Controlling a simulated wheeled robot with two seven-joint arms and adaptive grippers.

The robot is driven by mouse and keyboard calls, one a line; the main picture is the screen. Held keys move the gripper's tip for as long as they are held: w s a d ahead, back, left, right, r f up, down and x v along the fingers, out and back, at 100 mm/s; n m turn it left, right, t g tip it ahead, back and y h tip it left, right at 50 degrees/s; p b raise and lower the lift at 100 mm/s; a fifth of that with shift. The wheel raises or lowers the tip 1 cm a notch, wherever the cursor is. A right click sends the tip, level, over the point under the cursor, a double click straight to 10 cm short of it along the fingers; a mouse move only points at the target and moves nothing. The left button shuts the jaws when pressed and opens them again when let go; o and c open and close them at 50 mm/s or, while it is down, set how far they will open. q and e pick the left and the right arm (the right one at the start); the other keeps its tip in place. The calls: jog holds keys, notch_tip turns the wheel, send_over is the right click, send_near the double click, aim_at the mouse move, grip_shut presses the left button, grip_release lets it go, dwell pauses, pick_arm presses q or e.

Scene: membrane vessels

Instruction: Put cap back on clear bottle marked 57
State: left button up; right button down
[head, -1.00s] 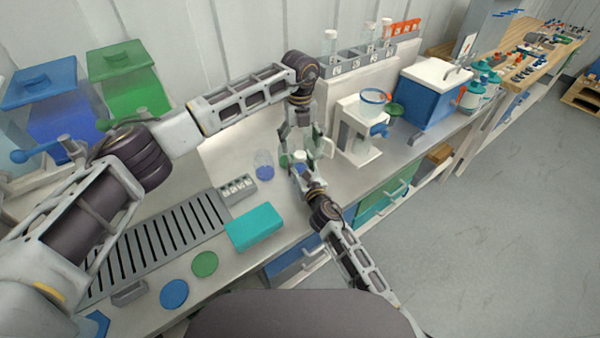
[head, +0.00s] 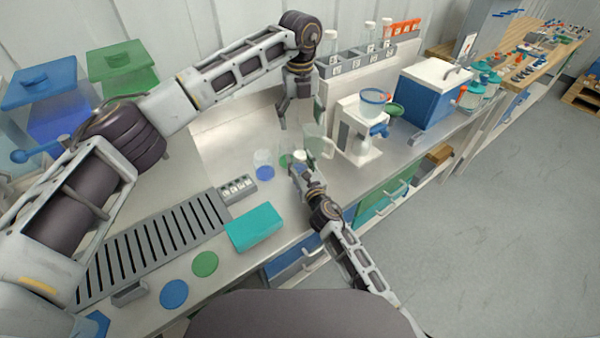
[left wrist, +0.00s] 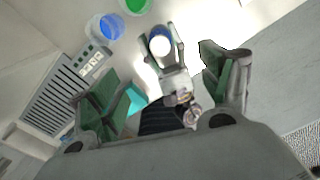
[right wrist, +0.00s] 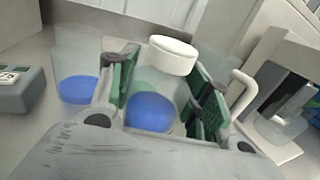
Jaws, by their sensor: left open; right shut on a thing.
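A clear bottle (right wrist: 150,108) with blue in its lower part stands between the fingers of my right gripper (right wrist: 165,92), which is shut on it. A white cap (right wrist: 172,55) sits on top of the bottle; in this view it looks slightly tilted, and I cannot tell how firmly it is seated. The cap also shows in the head view (head: 299,156) and from above in the left wrist view (left wrist: 160,45). No number is readable on the bottle. My left gripper (head: 282,116) is open and empty, above and apart from the cap; its spread fingers show in the left wrist view (left wrist: 165,85).
A clear vessel with blue (head: 264,166) stands left of the bottle, near a grey labelled block (head: 237,188). A clear handled jug (head: 322,143) and a white stand (head: 357,140) are to the right. A teal box (head: 255,227) lies in front.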

pick_arm(q)
jog(key=shift+r, duration=1.8)
pick_arm(e)
jog(key=c, duration=0.6)
grip_release()
jog(key=shift+s, duration=0.1)
jog(key=shift+v, duration=5.9)
